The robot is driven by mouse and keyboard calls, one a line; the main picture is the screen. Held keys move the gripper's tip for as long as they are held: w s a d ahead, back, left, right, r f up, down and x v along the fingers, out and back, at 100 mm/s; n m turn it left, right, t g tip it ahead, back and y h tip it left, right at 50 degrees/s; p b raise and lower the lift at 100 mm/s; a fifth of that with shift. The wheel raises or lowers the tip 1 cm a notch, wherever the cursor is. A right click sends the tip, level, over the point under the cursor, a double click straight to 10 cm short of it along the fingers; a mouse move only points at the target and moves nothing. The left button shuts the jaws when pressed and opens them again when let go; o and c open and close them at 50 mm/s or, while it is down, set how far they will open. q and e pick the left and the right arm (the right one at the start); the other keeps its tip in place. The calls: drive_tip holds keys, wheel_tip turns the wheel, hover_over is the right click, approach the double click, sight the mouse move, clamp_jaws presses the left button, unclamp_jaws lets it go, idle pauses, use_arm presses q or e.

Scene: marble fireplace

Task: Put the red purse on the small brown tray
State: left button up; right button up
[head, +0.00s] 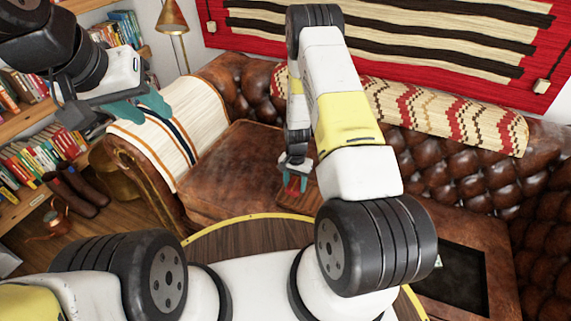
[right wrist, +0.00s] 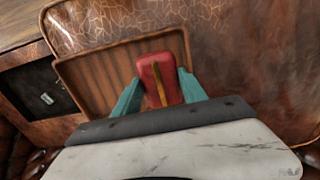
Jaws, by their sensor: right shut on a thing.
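The red purse (right wrist: 151,70) is between the teal fingers of my right gripper (right wrist: 158,88), which is shut on it. In the head view the purse (head: 292,184) shows small below my right gripper (head: 294,176). The small brown tray (right wrist: 70,75), with a ribbed bottom and raised rim, lies behind the purse in the right wrist view. The purse overlaps the tray's right part; I cannot tell whether they touch. In the head view the tray (head: 305,200) is partly hidden by my right arm. My left gripper (head: 143,106) is open and empty at upper left, near the sofa arm.
The tray is on a brown leather surface (right wrist: 240,60). A brown leather sofa (head: 230,165) with tufted back curves around. A dark inset panel (head: 455,280) is at right. Bookshelves (head: 40,150) stand left.

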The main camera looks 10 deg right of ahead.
sight(293, 188)
drive_tip(key=shift+w+a, duration=0.2)
drive_tip(key=shift+w, duration=0.3)
drive_tip(key=shift+w+f, duration=0.15)
drive_tip(key=shift+f, duration=1.7)
drive_tip(key=o, duration=1.4)
drive_tip(key=shift+f, duration=0.1)
